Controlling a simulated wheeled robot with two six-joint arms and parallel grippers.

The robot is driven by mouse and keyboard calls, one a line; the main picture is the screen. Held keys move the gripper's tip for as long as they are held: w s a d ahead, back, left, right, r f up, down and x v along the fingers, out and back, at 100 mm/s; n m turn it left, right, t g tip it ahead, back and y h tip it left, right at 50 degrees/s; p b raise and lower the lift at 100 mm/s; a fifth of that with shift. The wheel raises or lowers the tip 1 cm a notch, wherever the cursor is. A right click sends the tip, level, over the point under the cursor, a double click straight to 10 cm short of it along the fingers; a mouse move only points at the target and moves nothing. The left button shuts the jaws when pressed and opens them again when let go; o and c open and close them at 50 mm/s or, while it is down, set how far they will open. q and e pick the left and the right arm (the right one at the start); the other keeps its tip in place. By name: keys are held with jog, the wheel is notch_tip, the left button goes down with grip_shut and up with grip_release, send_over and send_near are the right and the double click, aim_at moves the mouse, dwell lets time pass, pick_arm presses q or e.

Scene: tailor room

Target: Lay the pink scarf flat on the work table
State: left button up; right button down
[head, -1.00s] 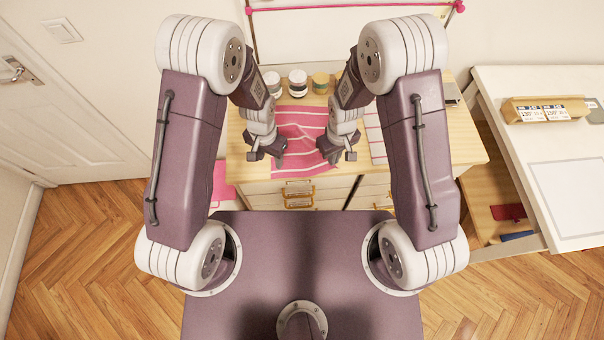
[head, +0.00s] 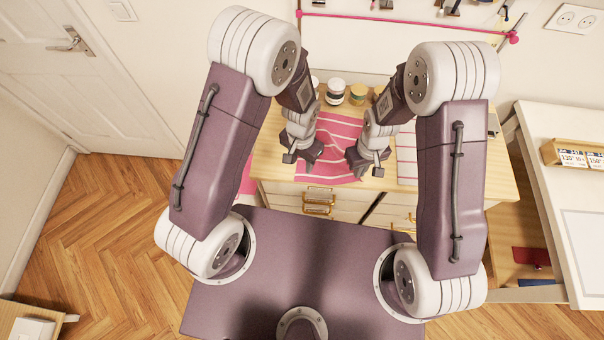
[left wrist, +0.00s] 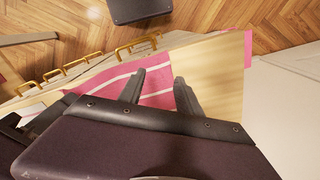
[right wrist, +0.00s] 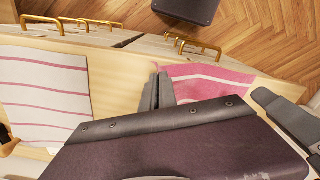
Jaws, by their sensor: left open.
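The pink scarf (head: 338,132), with white stripes, lies on the work table (head: 470,172), its front part rumpled between my grippers. My left gripper (head: 303,158) is at the scarf's left side. In the left wrist view its fingers (left wrist: 160,92) are apart and empty, with the scarf (left wrist: 158,99) below and between them. My right gripper (head: 366,162) is at the scarf's right front corner. In the right wrist view its fingers (right wrist: 158,90) are close together where the scarf's edge (right wrist: 205,80) meets them, and appear to pinch it.
A white cloth with pink stripes (head: 406,155) lies right of the scarf. Jars (head: 335,92) stand at the table's back. Drawers with brass handles (head: 318,200) are in front. A white side table (head: 570,150) stands at the right. A door (head: 80,60) is at the left.

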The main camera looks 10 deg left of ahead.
aim_at(301, 175)
pick_arm(q)
notch_tip(301, 175, down, 6)
jog(key=shift+f, duration=0.1)
jog(key=shift+s, duration=0.1)
jog(key=shift+c, duration=0.4)
grip_shut()
jog(key=shift+r, duration=2.55)
